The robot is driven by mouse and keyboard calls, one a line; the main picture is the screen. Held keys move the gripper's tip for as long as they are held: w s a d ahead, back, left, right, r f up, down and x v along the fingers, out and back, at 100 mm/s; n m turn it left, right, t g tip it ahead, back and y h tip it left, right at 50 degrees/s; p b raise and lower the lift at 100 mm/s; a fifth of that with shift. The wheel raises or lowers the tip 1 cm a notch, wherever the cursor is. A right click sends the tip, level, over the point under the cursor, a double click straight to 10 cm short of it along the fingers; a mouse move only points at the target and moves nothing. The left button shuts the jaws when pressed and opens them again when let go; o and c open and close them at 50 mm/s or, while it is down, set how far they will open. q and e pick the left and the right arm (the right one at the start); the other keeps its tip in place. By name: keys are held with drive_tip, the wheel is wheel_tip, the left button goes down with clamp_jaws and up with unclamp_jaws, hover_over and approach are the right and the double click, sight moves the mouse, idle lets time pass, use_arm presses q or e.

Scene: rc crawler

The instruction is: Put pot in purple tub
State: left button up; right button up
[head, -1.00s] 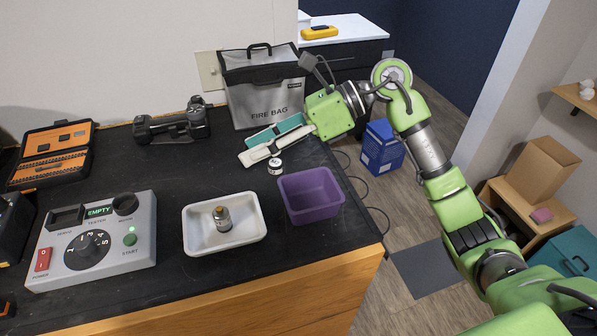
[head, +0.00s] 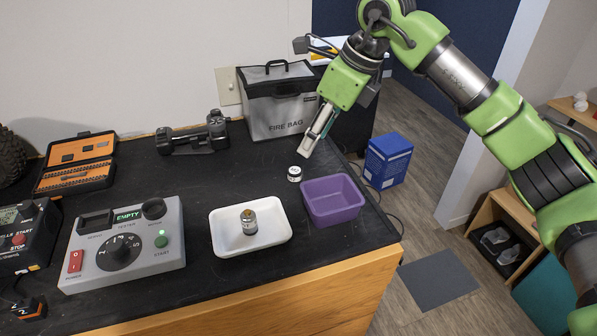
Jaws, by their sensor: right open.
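A small white pot with a dark label (head: 294,173) stands upright on the black bench top, just behind and left of the purple tub (head: 333,201). The purple tub is empty. A second small metallic container with a brownish top (head: 249,222) stands in the white tray (head: 225,242). My right gripper (head: 308,148) points down, its fingers behind and slightly right of the white pot, apart from it. It is open and holds nothing; its fingers are seen nearly edge-on. My left gripper is out of view.
A grey fire bag (head: 280,108) stands close behind my right gripper. A servo tester (head: 125,245) and an orange case (head: 77,165) are at left, with a dark metal part (head: 193,137) at the back. Bare bench lies left of the pot.

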hover_over(295, 170)
drive_tip(key=d, duration=0.2)
drive_tip(key=f, duration=0.2)
drive_tip(key=f+p, duration=0.1)
drive_tip(key=f, duration=0.1)
drive_tip(key=shift+s+d, duration=0.2)
drive_tip(key=shift+s, duration=0.15)
drive_tip(key=p+x, duration=0.1)
drive_tip(key=x, duration=0.2)
drive_tip(key=p+x, duration=0.1)
drive_tip(key=x, duration=0.1)
drive_tip(key=shift+s+a+p, duration=0.15)
drive_tip(key=shift+s+p, duration=0.15)
drive_tip(key=shift+p, duration=0.05)
drive_tip(key=shift+f, duration=0.15)
drive_tip(key=c, duration=1)
drive_tip(key=shift+c, duration=0.9)
drive_tip(key=shift+w, duration=0.1)
